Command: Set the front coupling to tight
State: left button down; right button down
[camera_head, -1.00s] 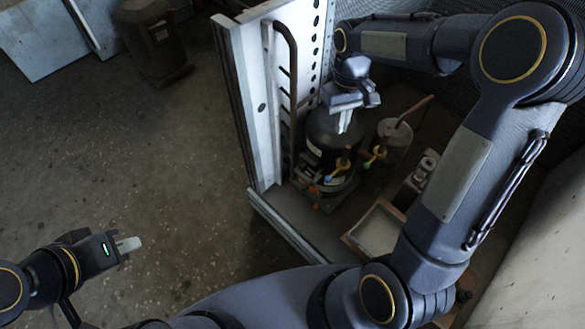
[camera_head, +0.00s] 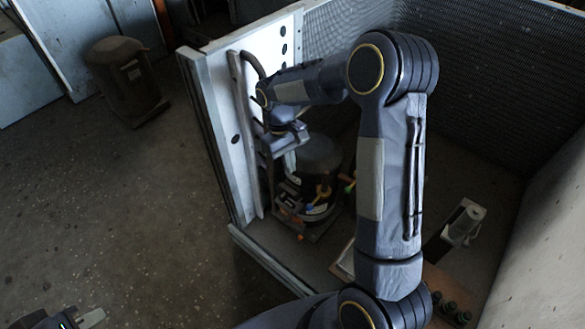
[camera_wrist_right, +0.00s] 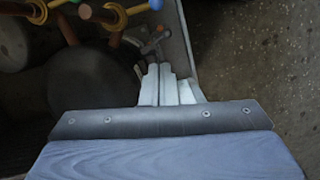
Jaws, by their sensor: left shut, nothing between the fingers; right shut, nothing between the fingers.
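Two small couplings with coppery bodies and yellow collars stand by the black compressor (camera_head: 318,160). The nearer coupling (camera_head: 322,192) has a blue-tipped handle; the farther coupling (camera_head: 349,181) has a green tip. I cannot tell from the markings which is the front one or how either is set. In the right wrist view, the blue-tipped coupling (camera_wrist_right: 112,17) is at the top left, apart from my fingers. My right gripper (camera_head: 290,162) is shut and empty, left of the compressor near the panel; its fingertips (camera_wrist_right: 165,72) show too. My left gripper (camera_head: 92,318) is shut at the bottom-left edge, partly cut off.
A white perforated panel (camera_head: 226,140) with a dark pipe (camera_head: 250,66) stands close left of my right gripper. Mesh walls (camera_head: 480,80) enclose the back. A grey block (camera_head: 465,222) lies at right. Open floor (camera_head: 120,220) is at left.

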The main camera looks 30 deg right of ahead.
aim_at(314, 203)
jog(key=s+d+f+b, duration=0.1)
jog(key=s+f+b, duration=0.1)
jog(key=s+f, duration=0.3)
jog(key=x, duration=0.3)
